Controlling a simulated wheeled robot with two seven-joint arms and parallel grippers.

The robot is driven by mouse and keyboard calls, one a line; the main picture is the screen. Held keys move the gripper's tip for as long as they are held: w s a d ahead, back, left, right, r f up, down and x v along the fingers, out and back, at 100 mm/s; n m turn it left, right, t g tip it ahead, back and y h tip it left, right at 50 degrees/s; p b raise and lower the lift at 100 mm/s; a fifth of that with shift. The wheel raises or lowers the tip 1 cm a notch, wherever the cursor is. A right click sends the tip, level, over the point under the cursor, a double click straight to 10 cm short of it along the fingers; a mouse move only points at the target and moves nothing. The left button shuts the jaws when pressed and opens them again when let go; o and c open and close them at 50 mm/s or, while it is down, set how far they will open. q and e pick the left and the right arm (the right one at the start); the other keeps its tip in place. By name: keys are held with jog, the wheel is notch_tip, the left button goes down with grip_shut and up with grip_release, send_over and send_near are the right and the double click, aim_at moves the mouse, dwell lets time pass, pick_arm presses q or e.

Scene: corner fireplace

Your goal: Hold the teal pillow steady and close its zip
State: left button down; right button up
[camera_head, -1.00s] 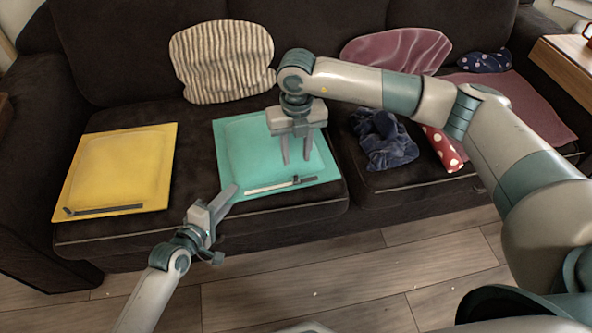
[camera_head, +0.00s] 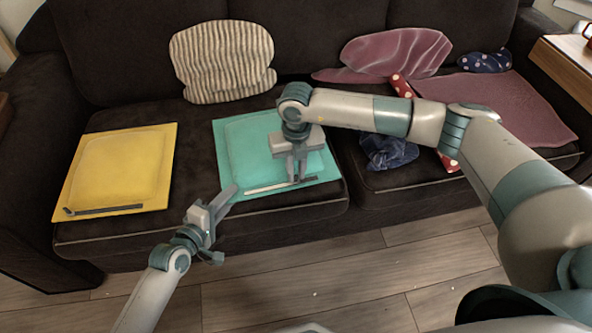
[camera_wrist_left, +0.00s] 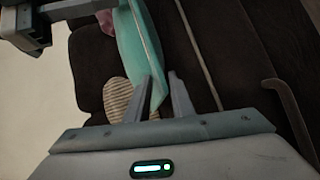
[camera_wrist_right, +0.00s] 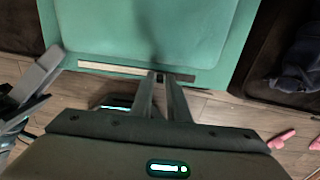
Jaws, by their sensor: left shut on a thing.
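The teal pillow (camera_head: 235,150) lies flat on the sofa seat; it also shows in the right wrist view (camera_wrist_right: 100,25). Its zip (camera_head: 265,188) runs along the front edge, pale on the left and dark on the right. My left gripper (camera_head: 230,194) is shut on the pillow's front left corner; in the left wrist view the teal edge (camera_wrist_left: 158,92) is between its fingers. My right gripper (camera_head: 296,180) points down at the zip, its fingers narrowly apart. In the right wrist view the small dark slider (camera_wrist_right: 160,77) is at its fingertips; contact is unclear.
A yellow pillow (camera_head: 115,170) with a dark zip lies on the left seat. A striped cushion (camera_head: 222,62) leans on the backrest. A dark blue cloth (camera_head: 390,152), a red dotted item (camera_head: 449,162) and a mauve cloth (camera_head: 510,105) lie on the right.

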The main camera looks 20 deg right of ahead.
grip_shut()
jog(key=a, duration=1.1)
jog(key=shift+a, duration=0.25)
jog(key=o, duration=0.6)
grip_release()
jog(key=shift+d, duration=0.1)
notch_tip(320, 180, up, 12)
jog(key=shift+c, duration=0.6)
